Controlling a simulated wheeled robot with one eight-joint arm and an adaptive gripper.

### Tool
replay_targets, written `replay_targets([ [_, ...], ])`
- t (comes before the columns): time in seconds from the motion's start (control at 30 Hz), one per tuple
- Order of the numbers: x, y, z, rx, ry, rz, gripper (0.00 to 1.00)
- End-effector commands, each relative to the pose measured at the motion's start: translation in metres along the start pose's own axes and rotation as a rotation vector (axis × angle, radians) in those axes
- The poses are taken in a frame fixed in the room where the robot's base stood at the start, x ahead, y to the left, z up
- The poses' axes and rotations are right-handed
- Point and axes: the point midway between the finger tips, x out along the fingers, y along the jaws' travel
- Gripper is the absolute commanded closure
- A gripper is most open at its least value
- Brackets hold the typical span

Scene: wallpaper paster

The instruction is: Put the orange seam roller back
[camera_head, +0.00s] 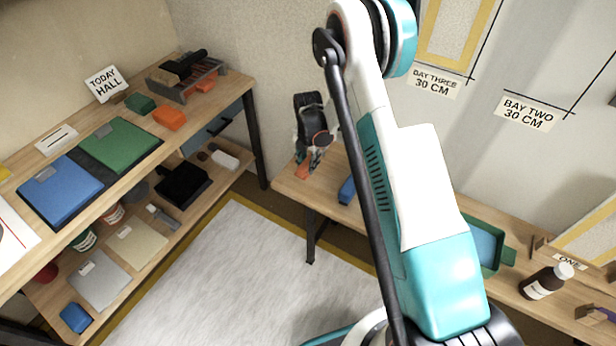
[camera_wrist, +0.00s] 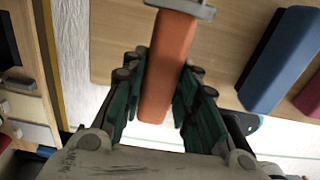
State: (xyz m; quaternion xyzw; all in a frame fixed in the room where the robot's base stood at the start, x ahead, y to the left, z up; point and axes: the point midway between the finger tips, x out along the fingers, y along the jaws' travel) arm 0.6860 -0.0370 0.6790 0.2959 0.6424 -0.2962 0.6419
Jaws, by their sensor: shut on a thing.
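The orange seam roller shows in the wrist view (camera_wrist: 165,68) as a long orange handle with a grey metal part at its top end. My gripper (camera_wrist: 158,78) has its green fingers on both sides of this handle and is shut on it. In the head view my gripper (camera_head: 307,158) points down over the left end of the right-hand bench, and the orange handle (camera_head: 302,171) shows at its fingertips. I cannot tell whether the roller touches the bench top. A grey rack (camera_head: 187,84) with a black-handled tool stands at the far end of the left bench.
A blue block (camera_head: 347,190) lies on the right-hand bench (camera_head: 290,186) beside my gripper. A green tray (camera_head: 490,248) and a brown bottle (camera_head: 546,281) stand farther right. An orange block (camera_head: 170,117) and a green block (camera_head: 140,103) sit near the rack. Open floor lies between the benches.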

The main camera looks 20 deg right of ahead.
Motion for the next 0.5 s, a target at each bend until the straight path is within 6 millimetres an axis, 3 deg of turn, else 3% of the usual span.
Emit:
replay_targets([
  [0.07,0.013,0.0,0.0,0.0,0.0,0.0,1.0],
  [0.27,0.023,0.0,0.0,0.0,0.0,0.0,1.0],
  [0.5,0.055,0.0,0.0,0.0,0.0,0.0,1.0],
])
